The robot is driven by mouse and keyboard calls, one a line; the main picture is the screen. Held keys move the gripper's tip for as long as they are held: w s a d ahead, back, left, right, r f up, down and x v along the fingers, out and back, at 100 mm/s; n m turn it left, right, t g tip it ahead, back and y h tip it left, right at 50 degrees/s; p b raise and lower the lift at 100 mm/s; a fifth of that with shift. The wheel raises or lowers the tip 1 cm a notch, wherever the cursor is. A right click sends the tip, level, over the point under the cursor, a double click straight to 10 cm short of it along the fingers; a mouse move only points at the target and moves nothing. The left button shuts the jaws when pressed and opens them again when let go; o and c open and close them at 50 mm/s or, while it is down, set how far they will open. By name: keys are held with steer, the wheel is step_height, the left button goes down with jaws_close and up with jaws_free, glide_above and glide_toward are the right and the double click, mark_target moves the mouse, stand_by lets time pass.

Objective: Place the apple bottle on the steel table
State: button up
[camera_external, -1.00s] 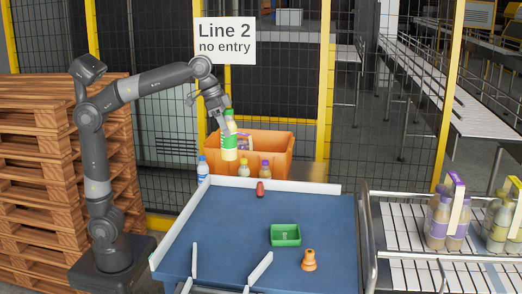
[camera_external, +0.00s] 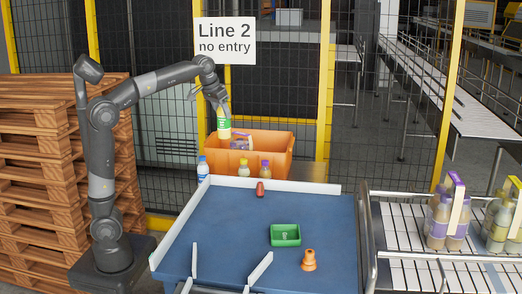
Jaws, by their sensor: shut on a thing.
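My gripper (camera_external: 219,102) is shut on a bottle with a green and pale yellow body (camera_external: 224,127), which looks like the apple bottle. It holds the bottle nearly upright, in front of or above the left end of the orange crate (camera_external: 270,149). A white bottle with a blue label and cap (camera_external: 203,170), a yellowish bottle (camera_external: 243,170) and a purple-capped bottle (camera_external: 265,170) stand in front of the crate.
The blue table (camera_external: 215,235) carries a red piece (camera_external: 260,189), a green tray (camera_external: 285,236) and an orange piece (camera_external: 309,260). White rails edge it. Bottle packs (camera_external: 447,218) stand on the roller conveyor at right. Pallets (camera_external: 40,175) are stacked behind my arm.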

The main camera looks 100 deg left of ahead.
step_height(320, 180, down, 19)
steer(key=s+a+f, duration=0.4)
steer(key=a+f, duration=0.6)
steer(key=f, duration=0.1)
steer(key=shift+a+f, duration=0.2)
steer(key=shift+a, duration=0.2)
steer(key=shift+f, duration=0.1)
steer(key=o, duration=1.2)
steer(key=shift+c, duration=0.2)
steer(key=v, duration=1.2)
